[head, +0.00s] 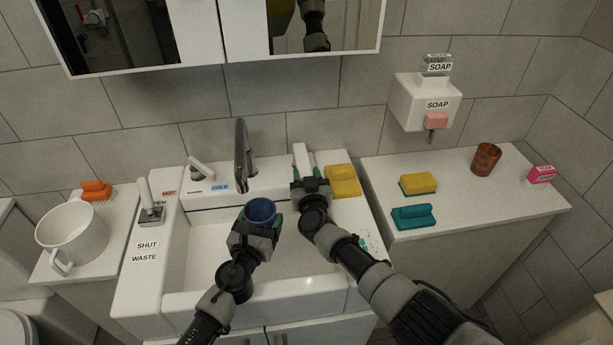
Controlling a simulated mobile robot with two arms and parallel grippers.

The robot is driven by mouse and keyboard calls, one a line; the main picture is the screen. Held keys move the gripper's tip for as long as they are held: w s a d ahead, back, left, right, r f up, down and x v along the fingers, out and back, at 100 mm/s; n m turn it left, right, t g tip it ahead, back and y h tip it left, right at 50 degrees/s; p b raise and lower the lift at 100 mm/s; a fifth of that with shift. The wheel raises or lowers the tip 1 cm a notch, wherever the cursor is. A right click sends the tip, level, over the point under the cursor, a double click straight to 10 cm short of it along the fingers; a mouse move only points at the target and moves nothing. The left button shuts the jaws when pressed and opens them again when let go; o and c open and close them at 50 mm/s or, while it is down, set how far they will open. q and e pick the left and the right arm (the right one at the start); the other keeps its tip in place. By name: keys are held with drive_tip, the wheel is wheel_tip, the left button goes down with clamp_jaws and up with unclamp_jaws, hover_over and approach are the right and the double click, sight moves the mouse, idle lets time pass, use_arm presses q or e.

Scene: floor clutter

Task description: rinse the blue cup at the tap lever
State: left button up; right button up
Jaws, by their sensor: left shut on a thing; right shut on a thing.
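The blue cup (261,211) is upright over the sink basin, in front of and a little right of the dark tap spout (241,155). My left gripper (256,226) is shut on the cup, and its fingers hide the cup's lower part. The white tap lever (302,157) stands right of the spout on the sink's back ledge. My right gripper (308,184) is shut on the lever, hiding its lower part. I see no clear stream of water from the spout.
A white handled mug (70,236) and an orange brush (96,190) stand left.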

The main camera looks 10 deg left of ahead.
clamp_jaws()
drive_tip(key=shift+w+a+r, duration=0.1)
drive_tip(key=shift+w+r, duration=0.05)
drive_tip(key=shift+r, duration=0.75)
drive_tip(key=o, duration=1.1)
unclamp_jaws()
drive_tip(key=shift+c, duration=0.2)
drive_tip(key=shift+f, duration=0.15)
drive_tip(key=shift+f, duration=0.2)
